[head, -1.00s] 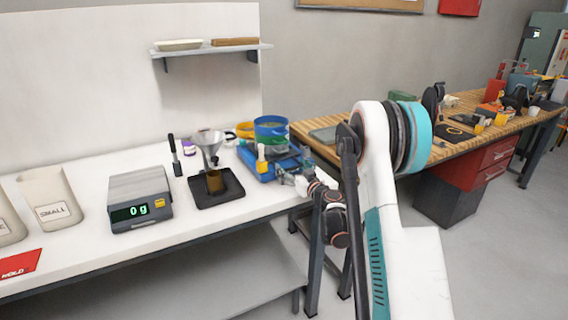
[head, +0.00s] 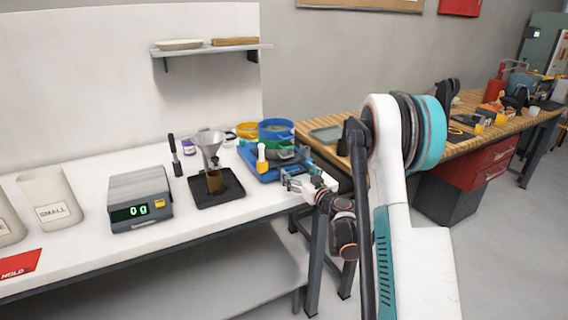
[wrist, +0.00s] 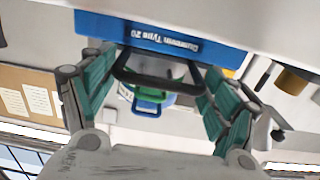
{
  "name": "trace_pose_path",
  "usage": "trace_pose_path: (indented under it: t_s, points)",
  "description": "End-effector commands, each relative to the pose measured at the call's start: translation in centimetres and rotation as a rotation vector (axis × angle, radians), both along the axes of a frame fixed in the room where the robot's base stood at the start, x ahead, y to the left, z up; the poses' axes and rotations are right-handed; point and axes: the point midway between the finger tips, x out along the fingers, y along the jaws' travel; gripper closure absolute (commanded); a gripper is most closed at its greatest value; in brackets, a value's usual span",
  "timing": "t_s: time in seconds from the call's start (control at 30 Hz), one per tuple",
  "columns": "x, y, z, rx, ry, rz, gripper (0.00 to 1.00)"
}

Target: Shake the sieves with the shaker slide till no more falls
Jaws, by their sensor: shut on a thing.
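My gripper (head: 290,182) is at the shaker's front right. In the wrist view my gripper (wrist: 155,75) is shut on a black loop handle (wrist: 150,88) on the blue shaker body (wrist: 155,30), which bears white lettering. Green and blue sieve parts show through the loop. The insides of the sieves are too small to tell.
A funnel stand (head: 212,150) on a black tray (head: 216,195) is left of the shaker. Further left stand a scale (head: 140,200) reading 0 g and a beaker labelled SMALL (head: 50,200). A wooden workbench (head: 450,155) is at right.

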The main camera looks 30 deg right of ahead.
Motion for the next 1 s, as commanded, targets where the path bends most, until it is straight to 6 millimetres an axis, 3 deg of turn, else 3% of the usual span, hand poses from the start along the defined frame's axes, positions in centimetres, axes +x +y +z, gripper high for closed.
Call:
trace_pose_path:
  t_s: [0.27, 0.73, 1.0]
  points:
    - [0.2, -0.4, 0.1, 0.001, -0.001, -0.009, 0.39]
    - [4.0, -0.3, 0.1, 0.001, -0.001, -0.008, 0.39]
    - [4.6, -0.3, 0.1, 0.001, -0.001, -0.009, 0.39]
